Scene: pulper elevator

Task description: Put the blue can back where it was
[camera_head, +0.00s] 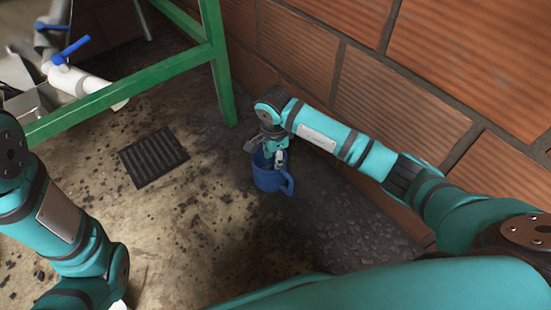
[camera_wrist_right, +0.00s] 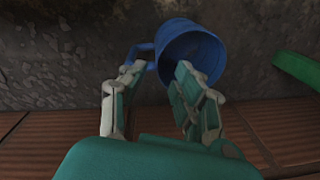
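The blue can (camera_head: 269,181), a mug-like vessel with a side handle, appears to stand upright on the floor near the brick wall. My right gripper (camera_head: 267,156) is at its rim from above. In the right wrist view the can (camera_wrist_right: 187,42) shows its open mouth and its handle. The fingers of my right gripper (camera_wrist_right: 156,88) are spread apart, one at the handle side and one in front of or inside the mouth. I cannot tell whether either touches the can. My left arm comes in at the left; its gripper is out of the frame.
A green metal frame (camera_head: 217,60) has a leg just behind the can. A floor drain grate (camera_head: 153,157) lies to the left. A white pipe with a blue valve handle (camera_head: 70,50) is at top left. The brick wall (camera_head: 390,85) closes the right side. Open floor lies between.

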